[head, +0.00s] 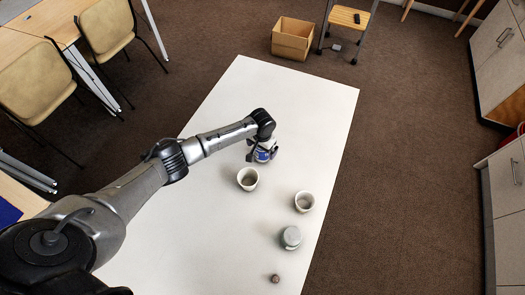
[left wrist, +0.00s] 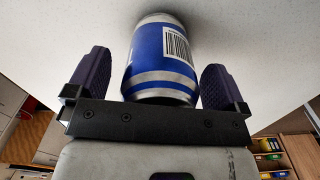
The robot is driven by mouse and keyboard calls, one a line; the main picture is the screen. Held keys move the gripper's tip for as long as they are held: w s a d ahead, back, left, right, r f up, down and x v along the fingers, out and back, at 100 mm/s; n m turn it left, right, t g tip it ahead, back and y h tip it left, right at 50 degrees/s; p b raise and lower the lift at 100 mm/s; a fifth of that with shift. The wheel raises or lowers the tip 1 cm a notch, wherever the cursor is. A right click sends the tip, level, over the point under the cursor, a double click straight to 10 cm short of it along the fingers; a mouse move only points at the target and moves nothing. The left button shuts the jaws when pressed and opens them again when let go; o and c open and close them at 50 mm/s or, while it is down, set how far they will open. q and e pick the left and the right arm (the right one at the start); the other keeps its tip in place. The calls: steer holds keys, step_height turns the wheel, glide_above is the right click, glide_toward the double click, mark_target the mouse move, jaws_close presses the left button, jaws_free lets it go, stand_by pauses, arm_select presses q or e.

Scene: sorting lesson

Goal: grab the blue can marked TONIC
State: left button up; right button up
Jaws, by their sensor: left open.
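A blue can with silver bands and a barcode (left wrist: 160,55) stands between the two fingers of my left gripper (left wrist: 160,80) in the left wrist view. Any TONIC marking is not readable from this side. In the head view the blue can (head: 262,155) shows partly under my left gripper (head: 263,150), on the white table. The dark fingers are open, one on each side of the can, with a visible gap at least on the right. My right gripper is not in view.
On the white table (head: 215,110), two pale cups (head: 247,179) (head: 305,201) stand near the can. A grey-green lidded item (head: 290,238) and a small brown object (head: 275,279) lie nearer. The table's far end is clear. A cardboard box (head: 292,38) stands on the floor beyond.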

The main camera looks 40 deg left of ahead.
arm_select(q)
steer(key=shift+f, duration=0.15)
steer(key=shift+c, duration=0.3)
steer(key=c, duration=0.9)
